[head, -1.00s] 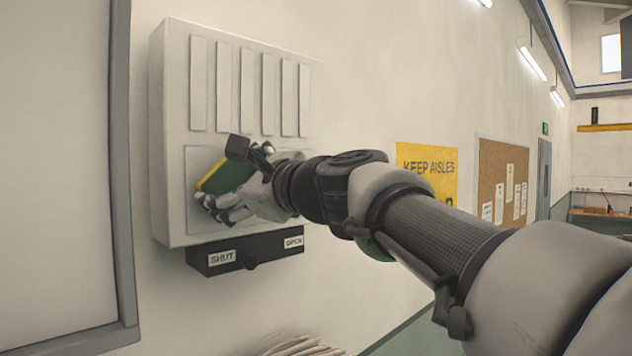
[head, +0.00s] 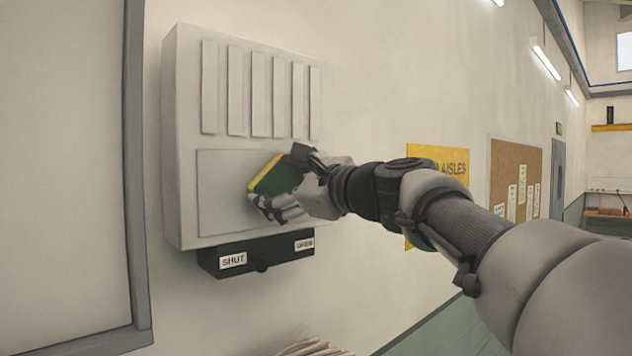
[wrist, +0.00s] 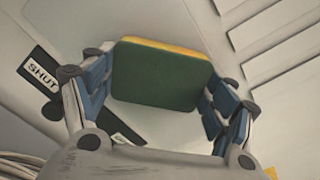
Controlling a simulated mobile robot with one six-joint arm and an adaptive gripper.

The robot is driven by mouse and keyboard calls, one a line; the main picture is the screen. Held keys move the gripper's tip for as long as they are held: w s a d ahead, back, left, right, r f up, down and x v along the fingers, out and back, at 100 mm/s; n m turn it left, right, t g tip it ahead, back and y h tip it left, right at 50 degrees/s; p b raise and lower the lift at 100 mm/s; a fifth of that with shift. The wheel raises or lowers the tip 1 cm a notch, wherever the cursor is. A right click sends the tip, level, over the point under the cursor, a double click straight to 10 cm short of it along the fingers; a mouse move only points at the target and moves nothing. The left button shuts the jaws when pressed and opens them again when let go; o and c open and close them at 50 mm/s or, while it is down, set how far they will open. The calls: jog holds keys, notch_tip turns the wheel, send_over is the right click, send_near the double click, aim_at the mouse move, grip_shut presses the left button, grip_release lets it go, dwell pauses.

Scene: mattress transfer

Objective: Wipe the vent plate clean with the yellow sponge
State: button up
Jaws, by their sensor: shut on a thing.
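The yellow sponge (head: 274,176) has a green back and is held upright, its yellow face toward the vent plate (head: 222,190). The plate is a flat grey panel below the slats on the wall box. My gripper (head: 272,190) is shut on the sponge in front of the plate's right part. In the wrist view the sponge's green back (wrist: 158,78) sits between the blue-padded fingers of my gripper (wrist: 155,95). I cannot tell whether the yellow face touches the plate. The plate's right end is hidden behind the sponge and my gripper.
The wall box (head: 182,140) has several upright slats (head: 234,92) above the plate. A black bar (head: 258,254) with a SHUT label and a knob is below it. A grey frame (head: 136,200) stands at left. A yellow sign (head: 450,160) and corkboard (head: 515,170) hang at right.

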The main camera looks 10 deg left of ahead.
aim_at(234, 184)
jog(key=shift+w+d+p, duration=1.25)
jog(key=shift+w+d, duration=1.35)
jog(key=shift+w, duration=0.45)
jog(key=shift+s+a+b, duration=0.45)
jog(key=shift+s+a, duration=1.2)
jog(key=shift+s, duration=0.3)
jog(key=shift+s+a+b, duration=0.4)
jog(key=shift+s+a, duration=1.3)
jog(key=shift+s, duration=0.25)
jog(key=shift+s+a+b, duration=0.45)
jog(key=shift+s+a, duration=1.2)
jog(key=shift+s, duration=0.3)
jog(key=shift+b+v, duration=0.85)
jog(key=shift+v, duration=2.1)
jog(key=v, duration=0.3)
jog(key=shift+b, duration=0.4)
